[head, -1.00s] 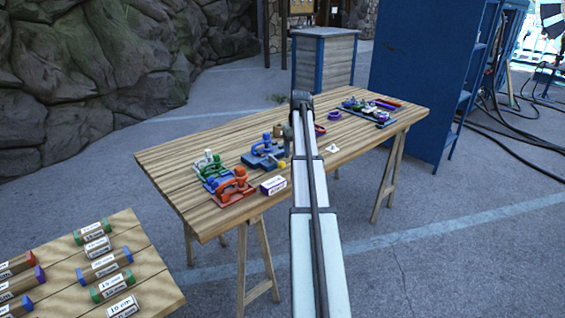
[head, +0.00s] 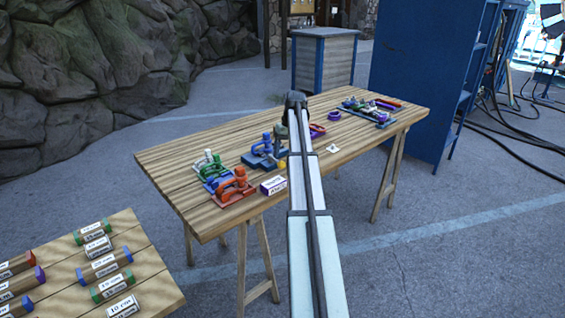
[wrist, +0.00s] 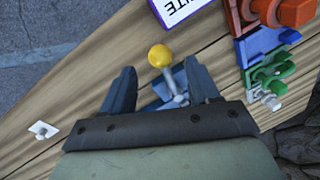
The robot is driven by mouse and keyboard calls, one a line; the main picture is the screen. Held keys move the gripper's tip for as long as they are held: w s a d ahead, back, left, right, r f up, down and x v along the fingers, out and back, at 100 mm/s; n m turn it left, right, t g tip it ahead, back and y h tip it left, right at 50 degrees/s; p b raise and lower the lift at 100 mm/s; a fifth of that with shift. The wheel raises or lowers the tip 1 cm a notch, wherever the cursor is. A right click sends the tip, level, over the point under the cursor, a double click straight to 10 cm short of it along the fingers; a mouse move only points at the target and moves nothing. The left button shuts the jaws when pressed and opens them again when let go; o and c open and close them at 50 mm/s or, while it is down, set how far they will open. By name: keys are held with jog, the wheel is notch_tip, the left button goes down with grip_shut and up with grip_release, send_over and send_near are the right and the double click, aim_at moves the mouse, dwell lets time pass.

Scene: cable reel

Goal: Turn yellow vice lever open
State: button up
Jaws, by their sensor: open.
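The yellow vice lever shows in the wrist view as a yellow ball knob (wrist: 159,56) on a thin grey rod that runs down to a small grey pivot. The blue vice (wrist: 150,98) is mostly hidden behind my gripper. In the head view the yellow knob (head: 282,165) sits at the near right of the blue vice (head: 258,159). My gripper (wrist: 159,78) is open, with its two dark fingers on either side of the lever's rod. I see gaps between the rod and both fingers.
A labelled white and purple box (head: 273,185) lies close to the lever on the wooden table (head: 190,150). Orange (head: 232,186) and green (head: 209,167) clamps stand left of the vice. A small white piece (head: 333,148) lies to the right, with bare wood around it.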

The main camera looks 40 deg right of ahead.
aim_at(276, 161)
jog(key=shift+w+a+f, duration=0.1)
jog(key=shift+a+f, duration=0.1)
jog(key=shift+f, duration=0.95)
jog(key=shift+w+a+f, duration=0.1)
jog(key=shift+a+f, duration=0.1)
jog(key=shift+f, duration=0.95)
grip_shut()
